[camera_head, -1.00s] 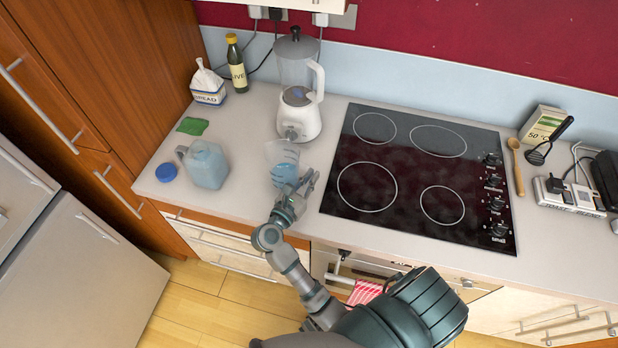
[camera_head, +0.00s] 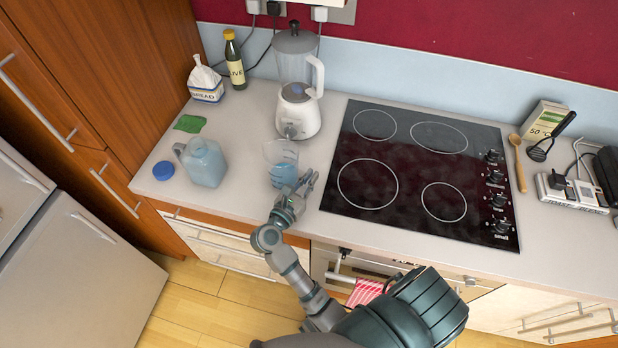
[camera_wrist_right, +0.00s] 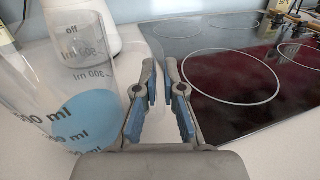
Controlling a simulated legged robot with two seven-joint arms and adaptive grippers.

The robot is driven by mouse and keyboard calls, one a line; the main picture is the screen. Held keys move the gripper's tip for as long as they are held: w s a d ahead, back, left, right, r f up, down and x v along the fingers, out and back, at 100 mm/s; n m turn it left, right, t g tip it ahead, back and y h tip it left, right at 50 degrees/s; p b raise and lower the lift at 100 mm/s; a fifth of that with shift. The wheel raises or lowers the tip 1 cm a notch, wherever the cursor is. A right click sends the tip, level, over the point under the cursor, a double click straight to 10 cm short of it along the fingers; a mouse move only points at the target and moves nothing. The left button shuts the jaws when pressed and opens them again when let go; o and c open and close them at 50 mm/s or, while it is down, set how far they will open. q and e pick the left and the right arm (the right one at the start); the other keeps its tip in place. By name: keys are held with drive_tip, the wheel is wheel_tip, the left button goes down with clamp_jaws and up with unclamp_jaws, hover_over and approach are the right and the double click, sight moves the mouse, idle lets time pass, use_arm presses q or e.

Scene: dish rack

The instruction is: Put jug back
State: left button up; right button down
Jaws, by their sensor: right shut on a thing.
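A clear measuring jug (camera_head: 282,160) with blue liquid in its lower part stands upright at the counter's front, before the blender. It also fills the left of the right wrist view (camera_wrist_right: 65,95), with its volume marks showing. My right gripper (camera_head: 303,186) is at the jug's right side. In the wrist view its two fingers (camera_wrist_right: 160,98) are shut on the jug's handle, which is hard to make out between the pads. I cannot tell whether the jug's base touches the counter. My left gripper is not in view.
A blender (camera_head: 298,110) stands behind the jug. A black hob (camera_head: 420,175) lies to the right. To the left are a pale blue container (camera_head: 204,164), a blue lid (camera_head: 163,171) and a green cloth (camera_head: 190,123). Counter between the container and jug is clear.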

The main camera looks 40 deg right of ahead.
drive_tip(key=shift+a+f, duration=0.1)
drive_tip(key=shift+f, duration=0.1)
idle(0.3)
drive_tip(key=c, duration=1.2)
unclamp_jaws()
drive_tip(key=c, duration=0.4)
drive_tip(key=shift+b, duration=0.3)
